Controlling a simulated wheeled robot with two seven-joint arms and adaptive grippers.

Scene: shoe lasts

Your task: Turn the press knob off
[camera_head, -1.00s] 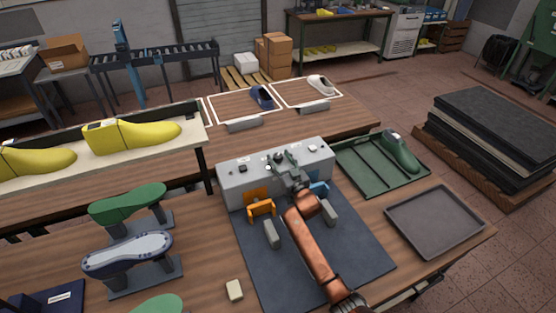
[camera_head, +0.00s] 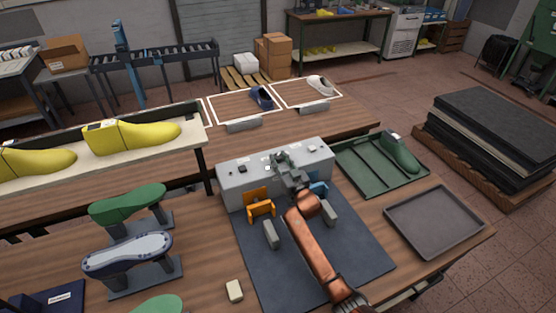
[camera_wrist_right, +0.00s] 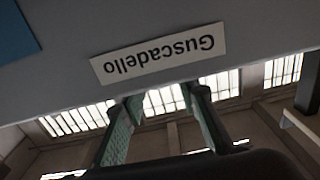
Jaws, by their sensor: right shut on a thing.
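The press is a grey control box (camera_head: 240,182) with small knobs and buttons on its sloped top, standing at the back of a dark mat. My right gripper (camera_head: 281,160) is at the middle of the box's top, shut on the press knob, which its fingers hide. In the right wrist view, the two green-padded fingers (camera_wrist_right: 168,105) stand apart below an upside-down "Guscadello" label (camera_wrist_right: 158,52) on a grey surface; the knob cannot be made out there. My left gripper is not in view.
An orange bracket (camera_head: 260,206) and a blue one (camera_head: 319,189) are at the box's front. A green tray (camera_head: 350,170) with a green last (camera_head: 401,154) and an empty grey tray (camera_head: 435,222) lie to the right. Green and white lasts stand on the left.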

